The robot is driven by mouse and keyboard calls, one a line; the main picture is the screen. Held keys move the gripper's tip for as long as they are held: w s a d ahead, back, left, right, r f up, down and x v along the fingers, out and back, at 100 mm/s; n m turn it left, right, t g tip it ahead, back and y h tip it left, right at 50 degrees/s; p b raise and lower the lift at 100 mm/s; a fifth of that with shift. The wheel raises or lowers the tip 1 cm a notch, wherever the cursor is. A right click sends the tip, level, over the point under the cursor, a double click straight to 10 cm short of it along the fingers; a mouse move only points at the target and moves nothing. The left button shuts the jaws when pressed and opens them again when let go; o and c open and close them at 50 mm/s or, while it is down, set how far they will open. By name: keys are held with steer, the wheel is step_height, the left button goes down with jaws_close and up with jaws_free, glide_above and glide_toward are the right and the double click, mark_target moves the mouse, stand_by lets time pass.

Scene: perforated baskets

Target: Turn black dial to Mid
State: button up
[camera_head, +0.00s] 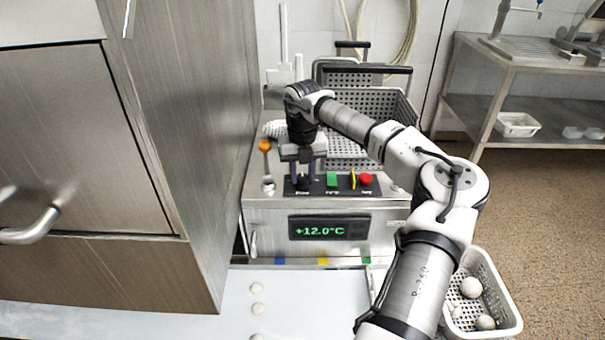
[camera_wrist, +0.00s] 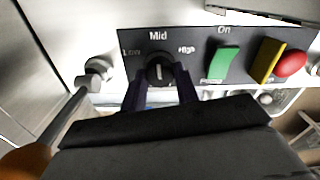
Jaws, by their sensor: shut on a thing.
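The black dial (camera_wrist: 158,68) is on a dark panel (camera_wrist: 190,45) in the wrist view, with the labels Low to its left, Mid above and High to its right. A pale mark on its face looks about upright, below the Mid label; its exact angle is hard to tell. My gripper (camera_wrist: 161,82) is shut on the dial, with one dark finger on each side. In the head view my gripper (camera_head: 303,180) points down onto the panel's left end, and its fingers hide most of the dial.
Right of the dial are a green switch (camera_wrist: 221,63), a yellow lever (camera_wrist: 266,60) and a red button (camera_wrist: 291,63). An orange-knobbed lever (camera_head: 265,146) stands left. A display (camera_head: 329,228) reads +12.0°C. A perforated basket (camera_head: 400,108) stands behind.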

mark_target(302, 177)
steer(key=shift+m, duration=0.4)
steer(key=o, duration=1)
steer(key=shift+r, duration=0.15)
step_height(302, 177, up, 14)
steer(key=shift+f+b, duration=0.2)
steer(key=shift+b, duration=0.45)
